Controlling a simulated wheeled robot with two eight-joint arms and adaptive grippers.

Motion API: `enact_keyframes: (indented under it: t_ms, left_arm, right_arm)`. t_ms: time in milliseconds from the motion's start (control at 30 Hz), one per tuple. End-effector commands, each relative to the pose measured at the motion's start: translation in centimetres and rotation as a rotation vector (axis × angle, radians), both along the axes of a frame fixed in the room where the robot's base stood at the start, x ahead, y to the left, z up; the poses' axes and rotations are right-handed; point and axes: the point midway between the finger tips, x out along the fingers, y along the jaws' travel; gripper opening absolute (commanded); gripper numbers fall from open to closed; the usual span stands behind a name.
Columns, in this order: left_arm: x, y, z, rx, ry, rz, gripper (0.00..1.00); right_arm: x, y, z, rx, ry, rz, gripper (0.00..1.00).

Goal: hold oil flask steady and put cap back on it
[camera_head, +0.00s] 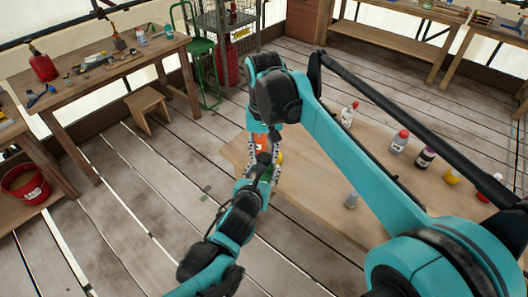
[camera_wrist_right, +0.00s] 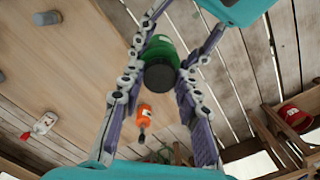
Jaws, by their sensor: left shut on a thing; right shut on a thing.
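A green flask (camera_wrist_right: 160,47) shows in the right wrist view, with a dark round cap (camera_wrist_right: 160,76) at its end facing the camera. My left gripper (camera_head: 263,172) comes from the lower left in the head view, and its fingers close around the flask. My right gripper (camera_wrist_right: 160,68) reaches in from the bottom of the wrist view, fingertips at either side of the dark cap. The cap is in line with the flask and looks against it; I cannot tell whether it is seated. In the head view the arms hide most of both.
An orange bottle (camera_wrist_right: 143,115) stands beyond the fingers. A workbench (camera_head: 110,70) stands at the left.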

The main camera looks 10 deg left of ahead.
Motion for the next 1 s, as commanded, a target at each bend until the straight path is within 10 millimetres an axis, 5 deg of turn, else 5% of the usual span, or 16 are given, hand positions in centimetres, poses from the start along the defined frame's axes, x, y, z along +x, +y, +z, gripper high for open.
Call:
enact_keyframes:
  t_ms: [1000]
  left_arm:
    - [0.0,0.0,0.0,0.000,0.000,0.000,0.00]
  right_arm:
    - [0.0,0.0,-1.1,0.000,0.000,-0.034,0.21]
